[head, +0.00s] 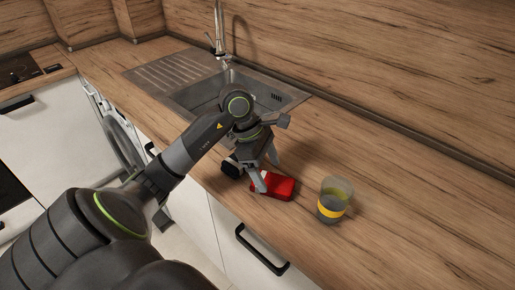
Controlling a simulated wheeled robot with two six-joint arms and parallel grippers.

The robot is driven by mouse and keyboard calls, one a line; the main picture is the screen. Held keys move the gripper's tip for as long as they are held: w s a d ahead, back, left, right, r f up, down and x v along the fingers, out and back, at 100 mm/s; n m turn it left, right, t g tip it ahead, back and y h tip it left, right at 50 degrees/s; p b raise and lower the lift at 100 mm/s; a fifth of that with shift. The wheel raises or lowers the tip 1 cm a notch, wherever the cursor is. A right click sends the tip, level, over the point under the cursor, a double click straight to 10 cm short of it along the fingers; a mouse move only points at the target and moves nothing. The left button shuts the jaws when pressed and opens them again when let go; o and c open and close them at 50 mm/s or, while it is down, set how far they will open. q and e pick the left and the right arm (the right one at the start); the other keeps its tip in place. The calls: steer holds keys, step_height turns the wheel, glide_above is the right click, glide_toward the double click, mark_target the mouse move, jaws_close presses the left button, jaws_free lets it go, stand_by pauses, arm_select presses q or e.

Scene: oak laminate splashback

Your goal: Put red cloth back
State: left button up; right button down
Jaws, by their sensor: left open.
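The red cloth (282,188) lies on the wooden counter in front of the sink, as a small folded block. My left gripper (267,172) is open, pointing down over the cloth. One finger is in front of the cloth's left part and the other is behind it. The gripper hides part of the cloth, and I cannot tell whether the fingers touch it. My right gripper is not in the head view.
A glass with a yellow band (333,200) stands just right of the cloth. A sink (205,93) with a tap (219,40) lies behind my left arm. The counter (420,200) is clear to the right. A wooden splashback (400,50) runs along the back.

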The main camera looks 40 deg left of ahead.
arm_select(q)
steer(key=b+v, duration=0.1)
steer(key=v, duration=0.7)
steer(key=shift+f, duration=0.1)
stand_by(0.4)
